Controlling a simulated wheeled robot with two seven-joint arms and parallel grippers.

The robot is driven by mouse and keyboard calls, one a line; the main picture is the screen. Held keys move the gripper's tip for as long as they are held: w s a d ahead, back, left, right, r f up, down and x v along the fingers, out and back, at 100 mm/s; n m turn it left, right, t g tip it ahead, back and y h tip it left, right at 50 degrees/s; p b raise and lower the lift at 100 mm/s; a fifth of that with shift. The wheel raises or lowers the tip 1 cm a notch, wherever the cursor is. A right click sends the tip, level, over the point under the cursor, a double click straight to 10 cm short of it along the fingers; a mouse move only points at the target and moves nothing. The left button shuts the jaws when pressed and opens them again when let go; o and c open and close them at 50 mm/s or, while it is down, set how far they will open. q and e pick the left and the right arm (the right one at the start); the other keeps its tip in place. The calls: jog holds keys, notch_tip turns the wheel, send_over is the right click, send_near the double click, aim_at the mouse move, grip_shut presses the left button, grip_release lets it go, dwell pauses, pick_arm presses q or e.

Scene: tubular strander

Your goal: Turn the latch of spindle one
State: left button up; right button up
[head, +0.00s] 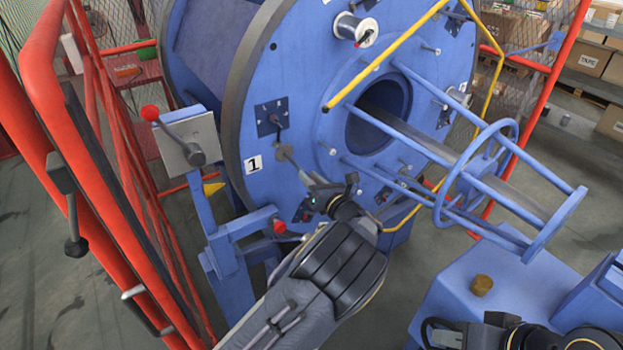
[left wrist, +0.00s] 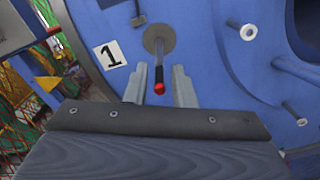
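The latch of spindle one is a grey round plate (head: 285,152) with a short lever, on the blue disc face beside the "1" label (head: 254,164). In the left wrist view the latch plate (left wrist: 159,38) is at top centre, and its lever hangs down to a red tip (left wrist: 159,88). My left gripper (head: 312,184) is at the lever in the head view. In the left wrist view its two grey fingers (left wrist: 162,86) are apart, one on each side of the red tip, with gaps visible. My right arm's dark end (head: 490,335) shows at the bottom right; its fingers cannot be made out.
A grey box with a red-knobbed lever (head: 188,140) stands left of the disc on a blue post. A red fence (head: 110,190) runs along the left. A yellow bar (head: 385,55) and a blue tubular frame (head: 470,170) project at the right. A blue housing (head: 500,290) is lower right.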

pick_arm(q)
grip_shut()
jog(key=shift+f+b, duration=0.2)
jog(key=shift+b, duration=0.4)
jog(key=shift+w+a+f+t+y+b, duration=0.1)
jog(key=shift+f+t+y+b, duration=0.5)
jog(key=shift+b, duration=6.05)
jog(key=shift+w+a+f+t+y+b, duration=0.1)
jog(key=shift+t+y+b, duration=0.9)
jog(key=shift+b, duration=5.6)
jog(key=shift+w+f+t+y+b, duration=0.1)
jog(key=shift+f+t+y+b, duration=0.7)
jog(key=shift+b, duration=5.85)
jog(key=shift+r+t+h, duration=0.3)
jog(key=shift+r+t, duration=0.2)
jog(key=shift+o, duration=1.3)
grip_release()
jog(key=shift+s, duration=0.1)
jog(key=v, duration=0.7)
jog(key=shift+s+d+f, duration=0.2)
jog(key=shift+s+d, duration=0.05)
